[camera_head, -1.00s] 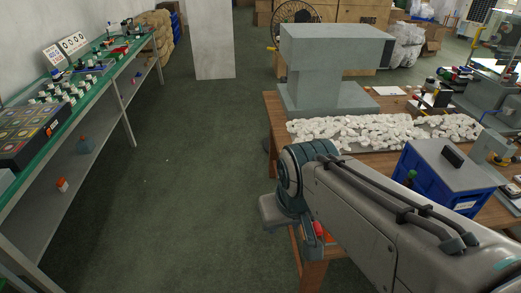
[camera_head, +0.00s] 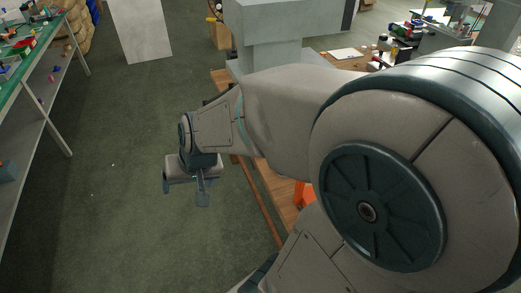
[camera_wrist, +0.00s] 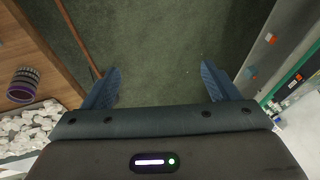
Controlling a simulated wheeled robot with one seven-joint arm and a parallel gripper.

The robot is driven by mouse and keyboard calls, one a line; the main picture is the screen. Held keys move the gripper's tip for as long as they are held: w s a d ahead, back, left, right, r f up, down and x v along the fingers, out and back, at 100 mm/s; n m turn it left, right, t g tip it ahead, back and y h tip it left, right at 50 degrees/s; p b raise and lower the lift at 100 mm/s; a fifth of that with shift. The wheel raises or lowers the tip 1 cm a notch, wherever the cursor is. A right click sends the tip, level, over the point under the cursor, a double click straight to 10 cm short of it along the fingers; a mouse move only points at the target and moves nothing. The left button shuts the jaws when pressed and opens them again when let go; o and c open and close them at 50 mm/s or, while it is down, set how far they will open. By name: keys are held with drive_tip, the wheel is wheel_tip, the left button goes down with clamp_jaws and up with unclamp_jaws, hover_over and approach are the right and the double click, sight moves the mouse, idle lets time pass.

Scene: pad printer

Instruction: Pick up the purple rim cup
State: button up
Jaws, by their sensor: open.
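In the wrist view a dark cup with pale bands and a purple rim (camera_wrist: 23,84) is at the left edge, on the wooden table (camera_wrist: 35,52) beside white pieces. My gripper (camera_wrist: 161,68) is open and empty, with its two blue fingers spread apart over green floor. The cup is to the left of the gripper and apart from it. In the head view my gripper (camera_head: 185,191) hangs over the floor, left of the table's edge (camera_head: 262,208). I cannot make out the cup in the head view; my arm covers much of the table there.
White pieces (camera_wrist: 28,128) lie heaped at the wrist view's lower left. In the head view a grey machine (camera_head: 280,22) stands on the table, and a green-topped shelf (camera_head: 28,42) is at the left. The floor (camera_head: 110,190) between them is clear.

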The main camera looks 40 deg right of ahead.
drive_tip(key=w+d+f+m+h+b, duration=0.25)
drive_tip(key=d+f+m, duration=0.2)
drive_tip(key=f, duration=0.35)
drive_tip(key=w+d+f+m+h+b, duration=0.25)
drive_tip(key=w+d+f, duration=0.2)
drive_tip(key=f, duration=0.45)
drive_tip(key=d+f+m+h+b, duration=0.1)
drive_tip(key=d+f+h, duration=0.1)
drive_tip(key=d, duration=0.5)
drive_tip(key=s+d+f+m+h+b, duration=0.1)
drive_tip(key=d+h, duration=0.3)
drive_tip(key=d, duration=0.4)
drive_tip(key=d+f+m+h+b, duration=0.2)
drive_tip(key=d+f+h, duration=0.1)
drive_tip(key=d, duration=0.5)
drive_tip(key=shift+s+d+f+g, duration=0.1)
drive_tip(key=shift+s+g, duration=0.2)
drive_tip(key=shift+g, duration=0.1)
drive_tip(key=shift+s+x, duration=0.2)
drive_tip(key=shift+x, duration=1.1)
drive_tip(key=shift+s+x, duration=0.15)
drive_tip(key=shift+x, duration=1.2)
drive_tip(key=c, duration=1.1)
